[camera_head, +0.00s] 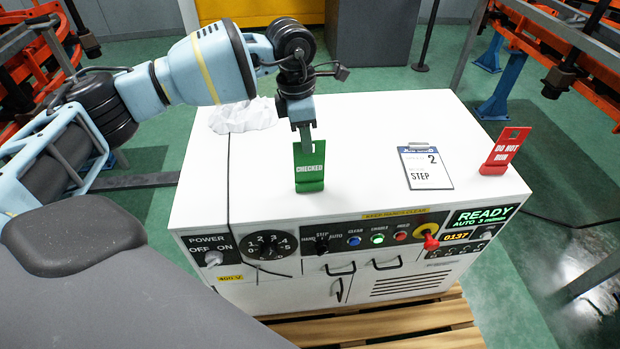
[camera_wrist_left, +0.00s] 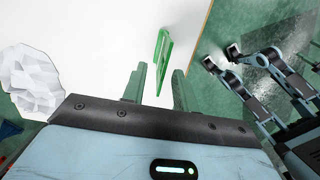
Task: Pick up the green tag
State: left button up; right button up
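The green tag (camera_head: 309,169), marked CHECKED, stands upright on the white cabinet's top, left of its middle. In the left wrist view the tag (camera_wrist_left: 162,62) appears nearly edge-on, just beyond the gap between the fingertips. My left gripper (camera_head: 303,138) points down over the tag, overlapping its upper part in the head view. In the left wrist view the left gripper (camera_wrist_left: 158,80) is open, with a finger on each side of the tag's line. I cannot tell whether the tag's top is between the fingers. No contact shows.
The white cabinet (camera_head: 370,125) carries a red DO NOT RUN tag (camera_head: 504,151), a STEP card (camera_head: 426,167) and crumpled white paper (camera_head: 243,116). A front control panel (camera_head: 345,238) has knobs and buttons. The top between the green tag and card is clear.

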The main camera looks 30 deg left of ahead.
aim_at(309, 155)
pick_arm(q)
jog(key=shift+w+d+f, duration=0.1)
jog(key=shift+d+f, duration=0.1)
jog(key=shift+f, duration=1.15)
jog(key=shift+d+f, duration=0.2)
jog(key=shift+f, duration=1.15)
grip_shut()
